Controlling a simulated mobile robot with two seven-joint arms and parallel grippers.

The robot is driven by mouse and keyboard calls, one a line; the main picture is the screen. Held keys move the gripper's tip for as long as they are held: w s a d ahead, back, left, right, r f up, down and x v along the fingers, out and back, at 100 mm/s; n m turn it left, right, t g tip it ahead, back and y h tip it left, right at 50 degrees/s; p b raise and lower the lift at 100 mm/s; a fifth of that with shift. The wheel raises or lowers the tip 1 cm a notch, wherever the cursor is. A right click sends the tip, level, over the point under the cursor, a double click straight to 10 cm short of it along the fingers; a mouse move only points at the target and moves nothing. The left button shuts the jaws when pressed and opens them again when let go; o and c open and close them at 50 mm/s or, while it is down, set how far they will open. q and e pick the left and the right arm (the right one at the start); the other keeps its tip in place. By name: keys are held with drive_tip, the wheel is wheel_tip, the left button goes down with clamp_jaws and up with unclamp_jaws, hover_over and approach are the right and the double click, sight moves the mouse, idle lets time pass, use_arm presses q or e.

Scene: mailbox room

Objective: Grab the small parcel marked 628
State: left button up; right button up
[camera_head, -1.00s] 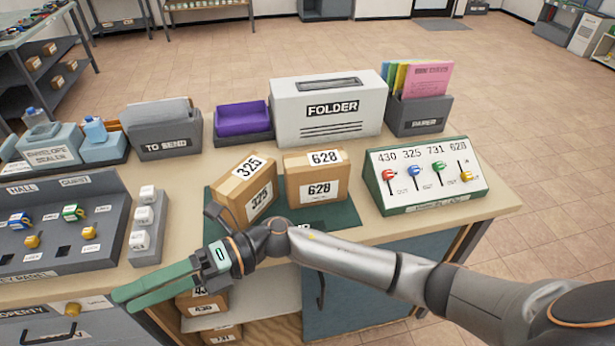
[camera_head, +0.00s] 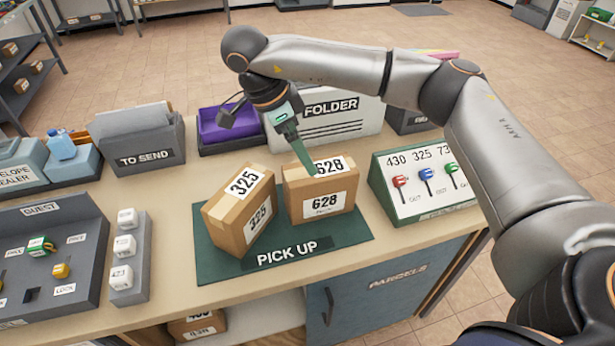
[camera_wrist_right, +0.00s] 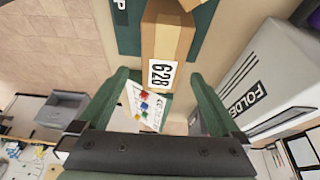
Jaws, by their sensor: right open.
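The small cardboard parcel marked 628 (camera_head: 322,207) stands upright on the green pick-up mat (camera_head: 215,267), with 628 labels on its top and front. My right gripper (camera_head: 308,164) comes down over the parcel's top from behind, its fingers overlapping the top label's left side. In the right wrist view the open jaws (camera_wrist_right: 160,76) are empty, with the 628 parcel (camera_wrist_right: 168,38) just beyond and between the fingertips. Whether a finger touches it I cannot tell. The parcel marked 325 (camera_head: 238,210) stands turned at an angle just left of it. My left gripper is not in view.
The white FOLDER box (camera_head: 345,128) stands behind, partly hidden by my right arm. A switch panel (camera_head: 425,190) is to the right of the mat. A TO SEND tray (camera_head: 150,157), a purple bin (camera_head: 228,125) and small white blocks (camera_head: 125,247) are to the left.

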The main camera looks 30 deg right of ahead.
sight(325, 178)
drive_tip(key=shift+w+d+r, duration=0.15)
drive_tip(key=shift+d, duration=0.15)
drive_tip(key=b+x, duration=0.1)
drive_tip(key=x, duration=0.5)
drive_tip(key=shift+d+f, duration=0.2)
drive_tip(key=shift+f, duration=0.05)
drive_tip(key=x, duration=0.4)
drive_tip(key=shift+d+f, duration=0.25)
drive_tip(key=shift+d, duration=0.05)
drive_tip(key=shift+d+f+p, duration=0.1)
drive_tip(key=shift+f+p, duration=0.2)
drive_tip(key=shift+f, duration=0.05)
drive_tip(key=shift+f, duration=0.25)
drive_tip(key=shift+r, duration=0.1)
clamp_jaws()
